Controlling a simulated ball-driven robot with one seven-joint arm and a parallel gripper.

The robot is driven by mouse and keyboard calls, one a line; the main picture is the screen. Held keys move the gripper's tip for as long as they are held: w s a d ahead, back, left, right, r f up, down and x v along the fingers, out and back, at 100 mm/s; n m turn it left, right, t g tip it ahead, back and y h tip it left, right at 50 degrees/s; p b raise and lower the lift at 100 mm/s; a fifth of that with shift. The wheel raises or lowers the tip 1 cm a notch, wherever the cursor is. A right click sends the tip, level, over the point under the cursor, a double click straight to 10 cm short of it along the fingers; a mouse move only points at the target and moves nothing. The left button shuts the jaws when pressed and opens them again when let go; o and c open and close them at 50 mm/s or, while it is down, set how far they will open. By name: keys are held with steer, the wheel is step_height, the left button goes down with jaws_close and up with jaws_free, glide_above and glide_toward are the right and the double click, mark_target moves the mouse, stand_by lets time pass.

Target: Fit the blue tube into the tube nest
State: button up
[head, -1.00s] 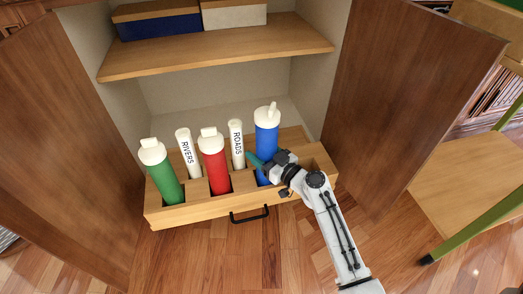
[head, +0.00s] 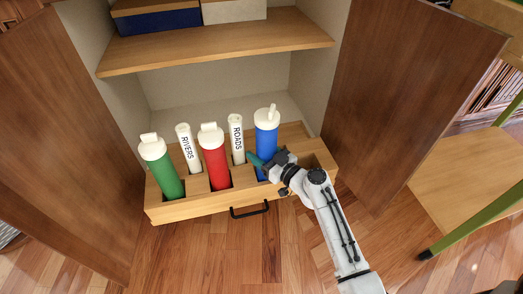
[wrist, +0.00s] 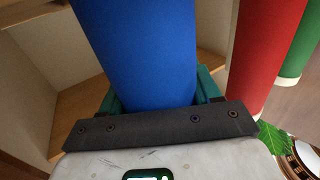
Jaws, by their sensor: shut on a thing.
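The blue tube (head: 267,138) with a white cap stands nearly upright at the right part of the wooden drawer. My gripper (head: 260,162) is shut around its lower body. The blue tube fills the middle of the wrist view (wrist: 142,50), between the teal fingers. The tube nest (head: 215,205) is the wooden drawer front with square openings; a green tube (head: 164,175) and a red tube (head: 214,160) stand in openings to the left. The blue tube's lower end is hidden behind my gripper, so I cannot tell how deep it sits.
White rolls marked RIVERS (head: 188,150) and ROADS (head: 237,140) stand between the coloured tubes. Open cabinet doors flank the drawer on the left (head: 70,140) and right (head: 400,100). A shelf (head: 215,48) with boxes is above. A black handle (head: 249,210) sticks out in front.

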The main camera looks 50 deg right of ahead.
steer(key=shift+f, duration=1.4)
steer(key=o, duration=1.4)
steer(key=shift+f, duration=0.15)
steer(key=s, duration=0.7)
steer(key=s+p, duration=0.1)
steer(key=s, duration=0.2)
steer(key=shift+s+a, duration=0.35)
steer(key=shift+s, duration=0.05)
steer(key=shift+a, duration=0.15)
